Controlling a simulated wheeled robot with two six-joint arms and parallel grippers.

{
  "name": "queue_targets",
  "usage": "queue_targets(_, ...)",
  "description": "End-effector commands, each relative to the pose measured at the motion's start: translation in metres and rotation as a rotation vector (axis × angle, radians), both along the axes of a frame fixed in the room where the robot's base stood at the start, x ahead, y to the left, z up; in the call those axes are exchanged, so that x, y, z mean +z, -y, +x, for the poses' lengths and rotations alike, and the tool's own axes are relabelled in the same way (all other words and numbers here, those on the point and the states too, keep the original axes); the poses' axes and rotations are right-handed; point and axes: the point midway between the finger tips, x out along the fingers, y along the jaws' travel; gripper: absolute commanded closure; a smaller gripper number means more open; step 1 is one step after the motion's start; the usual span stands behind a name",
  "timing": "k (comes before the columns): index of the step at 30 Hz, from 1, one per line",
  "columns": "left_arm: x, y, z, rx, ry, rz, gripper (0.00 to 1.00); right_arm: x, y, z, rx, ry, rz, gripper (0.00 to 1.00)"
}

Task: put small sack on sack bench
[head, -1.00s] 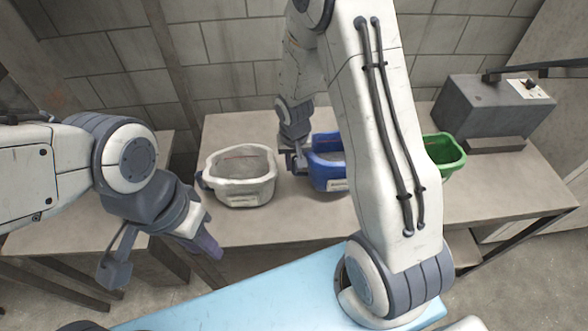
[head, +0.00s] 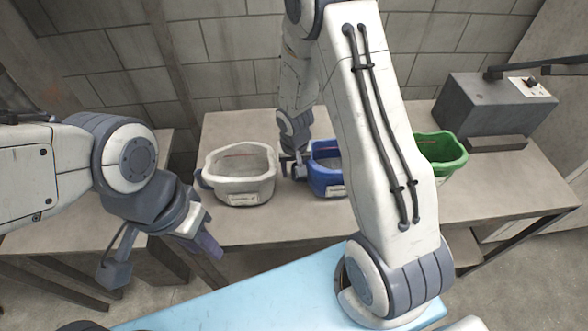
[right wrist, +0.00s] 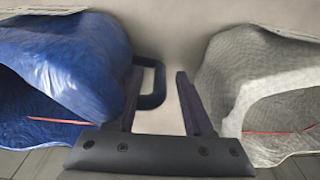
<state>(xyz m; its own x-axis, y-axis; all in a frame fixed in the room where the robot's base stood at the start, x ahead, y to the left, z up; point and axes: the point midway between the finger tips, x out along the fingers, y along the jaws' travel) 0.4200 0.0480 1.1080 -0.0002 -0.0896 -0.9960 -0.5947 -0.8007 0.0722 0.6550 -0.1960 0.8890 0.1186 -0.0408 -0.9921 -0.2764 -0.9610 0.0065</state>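Three open sacks stand on a bench (head: 300,228): a white one (head: 243,197), a blue one (head: 325,183) and a green one (head: 455,155), the last partly behind my right arm. Which is the small sack is unclear. My right gripper (head: 296,168) is low between the white and blue sacks. In the right wrist view its fingers (right wrist: 160,100) are apart, with the blue sack's (right wrist: 65,65) dark side handle (right wrist: 156,88) between them, close to the left finger; contact is unclear. The white sack (right wrist: 260,85) is to the right. My left gripper (head: 163,258) is open and empty, left of the bench's front.
A grey box-shaped machine (head: 492,105) stands at the bench's right end. Another table (head: 95,210) is at the left. A block wall (head: 230,70) closes off the back. Bare bench top shows in front of the sacks.

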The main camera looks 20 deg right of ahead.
Motion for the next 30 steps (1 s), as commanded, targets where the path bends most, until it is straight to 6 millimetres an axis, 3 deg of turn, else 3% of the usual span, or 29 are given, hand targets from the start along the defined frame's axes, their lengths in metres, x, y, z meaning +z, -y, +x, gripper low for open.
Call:
queue_targets(6,0.006,0.000,0.000,0.000,0.000,0.000,0.66,0.010,0.000,0.000,0.000,0.002,-0.001,0.49)
queue_targets(18,0.006,0.000,0.000,0.000,0.000,0.000,0.66,0.088,-0.004,-0.009,0.000,0.007,0.000,0.49)
queue_targets(26,0.003,0.000,0.000,0.000,0.000,0.000,0.66,0.119,-0.006,-0.014,0.003,0.002,0.000,0.49)
queue_targets(28,0.003,0.000,0.000,0.000,0.000,0.000,0.66,0.127,-0.014,-0.018,0.031,0.001,0.001,0.49)
queue_targets(30,0.003,0.000,0.000,0.000,0.000,0.000,0.66,0.141,-0.035,-0.030,0.102,-0.002,0.004,0.49)
